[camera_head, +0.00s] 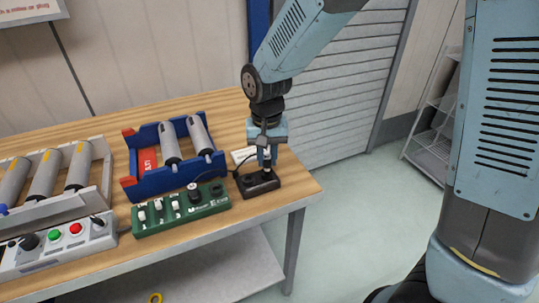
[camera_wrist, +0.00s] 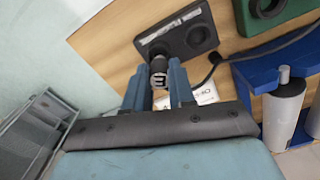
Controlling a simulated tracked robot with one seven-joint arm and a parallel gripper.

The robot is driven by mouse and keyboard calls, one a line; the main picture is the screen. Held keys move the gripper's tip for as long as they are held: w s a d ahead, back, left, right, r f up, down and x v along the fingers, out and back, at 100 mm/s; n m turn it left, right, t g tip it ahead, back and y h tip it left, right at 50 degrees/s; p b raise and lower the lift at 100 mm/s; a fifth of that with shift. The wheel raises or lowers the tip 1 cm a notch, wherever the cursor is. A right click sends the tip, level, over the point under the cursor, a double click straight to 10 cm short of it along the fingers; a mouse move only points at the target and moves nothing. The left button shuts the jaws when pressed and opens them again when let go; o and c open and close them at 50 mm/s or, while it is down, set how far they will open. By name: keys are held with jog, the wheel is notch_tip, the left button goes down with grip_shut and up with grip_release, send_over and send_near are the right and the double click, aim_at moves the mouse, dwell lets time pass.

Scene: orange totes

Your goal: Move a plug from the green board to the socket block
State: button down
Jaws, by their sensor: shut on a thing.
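The black socket block (camera_head: 262,187) lies near the table's right front corner. In the wrist view its top (camera_wrist: 178,42) shows a pale label strip and one open round socket on the right. My gripper (camera_head: 267,160) points down over the block, shut on a dark plug with a light ribbed band (camera_wrist: 158,73). The plug's tip is at the block's near left part; I cannot tell whether it is seated there. A black cable runs from the block area toward the green board (camera_head: 182,220), left of the block. The board carries several white switches and a black round plug or knob.
A blue rack (camera_head: 150,184) with grey cylinders stands behind the green board. A grey tray (camera_head: 97,182) of cylinders and a button box (camera_head: 60,255) are at the left. A white card (camera_head: 243,154) lies behind the block. The table edge is close on the right.

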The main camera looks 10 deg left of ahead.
jog(key=shift+f, duration=0.95)
dwell(0.6)
jog(key=c, duration=0.9)
grip_release()
jog(key=shift+o, duration=0.2)
notch_tip(320, 180, up, 14)
jog(key=shift+f, duration=0.15)
jog(key=d+r+t, duration=0.1)
jog(key=d+r, duration=0.4)
jog(key=d, duration=0.5)
jog(key=s+d+r+m+t, duration=0.1)
jog(key=s+d, duration=0.4)
jog(key=d, duration=0.5)
jog(key=s+d+r+m+t, duration=0.1)
jog(key=s+d+r+t, duration=0.2)
jog(key=d, duration=0.8)
jog(key=s, duration=0.2)
jog(key=shift+s+r+m+t, duration=0.15)
jog(key=shift+s+m+t, duration=0.15)
jog(key=shift+s, duration=0.05)
